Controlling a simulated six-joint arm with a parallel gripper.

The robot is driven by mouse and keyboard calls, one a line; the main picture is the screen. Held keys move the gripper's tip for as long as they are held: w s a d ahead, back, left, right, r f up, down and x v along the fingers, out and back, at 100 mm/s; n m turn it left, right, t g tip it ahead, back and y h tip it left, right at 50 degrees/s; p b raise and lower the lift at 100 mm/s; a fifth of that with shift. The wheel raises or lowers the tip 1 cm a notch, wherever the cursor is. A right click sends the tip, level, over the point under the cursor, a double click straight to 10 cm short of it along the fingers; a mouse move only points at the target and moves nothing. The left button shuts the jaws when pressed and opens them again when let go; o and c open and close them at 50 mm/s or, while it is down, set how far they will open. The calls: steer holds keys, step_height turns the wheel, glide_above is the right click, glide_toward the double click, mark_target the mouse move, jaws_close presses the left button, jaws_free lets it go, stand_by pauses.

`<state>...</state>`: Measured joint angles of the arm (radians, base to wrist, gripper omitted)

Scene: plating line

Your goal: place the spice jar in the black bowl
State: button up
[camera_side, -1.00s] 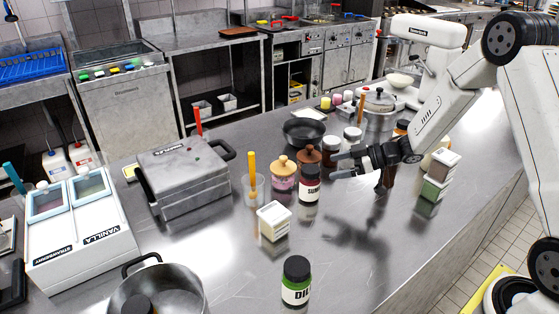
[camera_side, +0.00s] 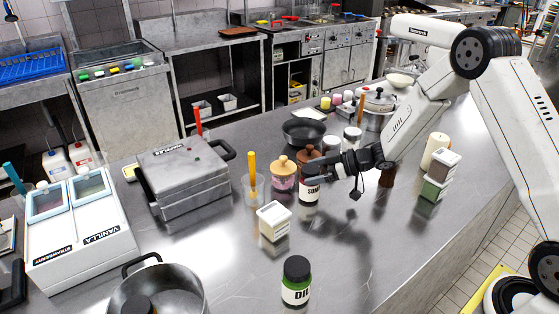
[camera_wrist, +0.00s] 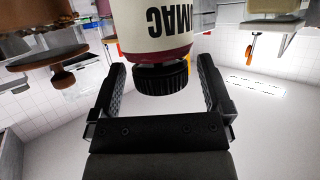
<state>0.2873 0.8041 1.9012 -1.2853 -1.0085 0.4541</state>
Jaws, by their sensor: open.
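The spice jar (camera_side: 309,193), dark red with a pale label and a black lid, stands upright on the steel counter. My gripper (camera_side: 322,172) is at its upper right side and partly covers it. In the wrist view the jar (camera_wrist: 165,32) appears upside down, with "MAC" on its label. My gripper (camera_wrist: 160,75) is open there, one finger on each side of the lid, with gaps showing between. The black bowl (camera_side: 304,133) stands behind the jar on the counter, and its visible inside looks empty.
Wooden-lidded jars (camera_side: 284,174) stand close left of the spice jar. White-lidded jars (camera_side: 352,138) stand right of the bowl. The counter at front right is clear.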

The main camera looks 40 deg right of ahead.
steer(key=shift+w+a+f, duration=0.2)
steer(key=shift+w+a, duration=0.15)
steer(key=shift+a, duration=0.05)
jaws_close()
stand_by(0.4)
